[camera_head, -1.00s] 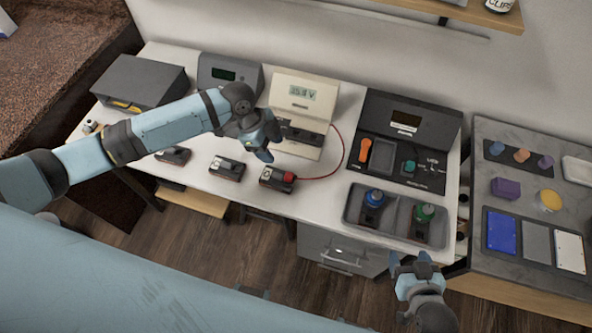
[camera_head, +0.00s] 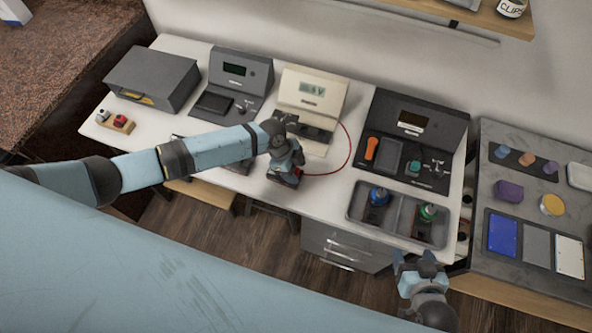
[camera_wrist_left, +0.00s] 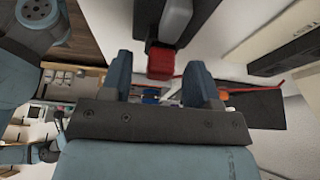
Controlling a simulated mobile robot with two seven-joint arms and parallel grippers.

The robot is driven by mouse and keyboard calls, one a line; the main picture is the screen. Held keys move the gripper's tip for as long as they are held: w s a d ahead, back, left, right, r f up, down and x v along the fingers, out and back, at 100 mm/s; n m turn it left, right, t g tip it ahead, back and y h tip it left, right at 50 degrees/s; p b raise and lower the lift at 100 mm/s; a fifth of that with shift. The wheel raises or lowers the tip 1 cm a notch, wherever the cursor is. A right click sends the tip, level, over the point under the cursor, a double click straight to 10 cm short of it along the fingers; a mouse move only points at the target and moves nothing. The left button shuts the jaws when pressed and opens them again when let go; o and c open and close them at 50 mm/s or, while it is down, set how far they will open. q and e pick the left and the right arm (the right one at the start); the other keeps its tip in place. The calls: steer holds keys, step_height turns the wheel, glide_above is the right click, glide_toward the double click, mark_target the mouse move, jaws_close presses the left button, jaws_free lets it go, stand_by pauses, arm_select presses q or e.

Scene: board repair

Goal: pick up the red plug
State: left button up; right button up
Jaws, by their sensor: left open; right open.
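The red plug (camera_wrist_left: 162,62) shows in the left wrist view as a red block between the two open fingers, with a gap on each side. A red cable (camera_head: 348,150) runs from the cream meter (camera_head: 313,92) towards it. In the head view my left gripper (camera_head: 287,168) is open, low over the small dark module (camera_head: 284,180) at the table's front edge, and hides most of the plug. I cannot tell whether the fingers touch it. My right gripper (camera_head: 420,262) is open and empty, in front of the grey two-part tray (camera_head: 396,232).
A wooden holder (camera_head: 106,124) with a red and a white piece stands at the left. A grey box (camera_head: 152,78), a dark instrument (camera_head: 240,72) and a black station (camera_head: 420,120) line the back. Blue and green knobbed parts sit in the tray. My left arm covers other modules.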

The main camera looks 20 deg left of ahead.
arm_select(q)
jaws_close()
stand_by(0.3)
step_height(320, 180, up, 20)
steer(key=b, duration=0.2)
stand_by(0.4)
